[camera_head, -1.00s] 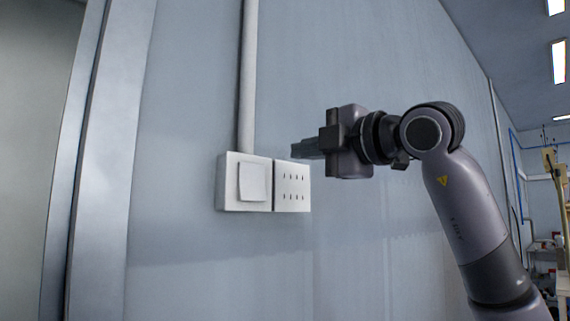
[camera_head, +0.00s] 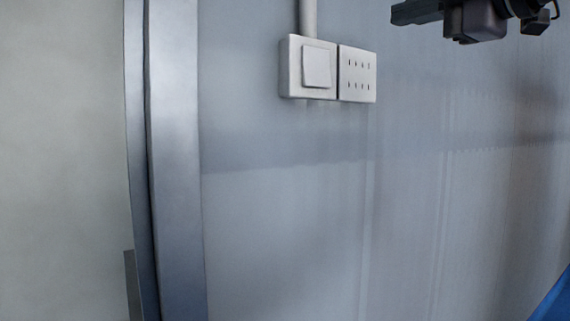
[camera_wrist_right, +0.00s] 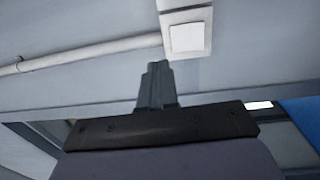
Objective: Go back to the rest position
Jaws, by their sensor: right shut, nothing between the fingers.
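My right gripper (camera_head: 400,14) is at the upper right of the head view, to the right of the wall switch and apart from it. Its fingers are shut and empty, pointing left. In the right wrist view the closed fingers (camera_wrist_right: 156,85) point up toward the switch. The white light switch (camera_head: 318,68) is on the wall in the upper middle of the head view. It also shows at the top of the right wrist view (camera_wrist_right: 187,38). My left gripper is not in view.
A white socket plate (camera_head: 357,74) adjoins the switch on its right. A conduit pipe (camera_head: 308,18) runs up from the switch. A metal door frame (camera_head: 176,160) stands at the left. The wall (camera_head: 300,220) below is bare. A blue thing (camera_head: 556,302) shows at the lower right corner.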

